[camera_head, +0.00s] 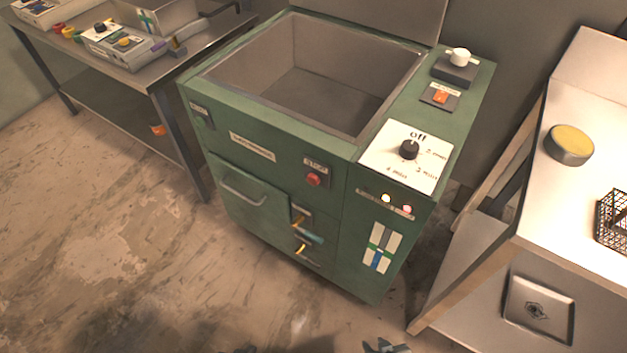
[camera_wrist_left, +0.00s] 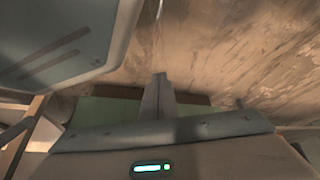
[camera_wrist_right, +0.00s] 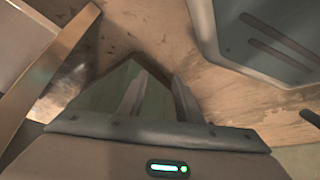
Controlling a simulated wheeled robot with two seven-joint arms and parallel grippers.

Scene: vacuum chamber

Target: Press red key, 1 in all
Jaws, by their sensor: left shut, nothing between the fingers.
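A green machine (camera_head: 290,150) with an open basin on top stands in the middle of the head view. A round red key (camera_head: 313,180) sits on its front panel under a STOP label (camera_head: 316,163), with nothing touching it. My left gripper (camera_wrist_left: 160,76) is shut and empty in the left wrist view. My right gripper (camera_wrist_right: 158,78) has its fingers apart and is empty. In the head view only small dark tips show at the bottom edge, well below and apart from the red key.
A dial (camera_head: 408,150) marked off, a white knob (camera_head: 459,56) and two small lamps are on the machine. A bench (camera_head: 190,65) with a device stands left. A steel table (camera_head: 545,200) with a yellow-topped tin (camera_head: 570,143) stands right. Floor in front is clear.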

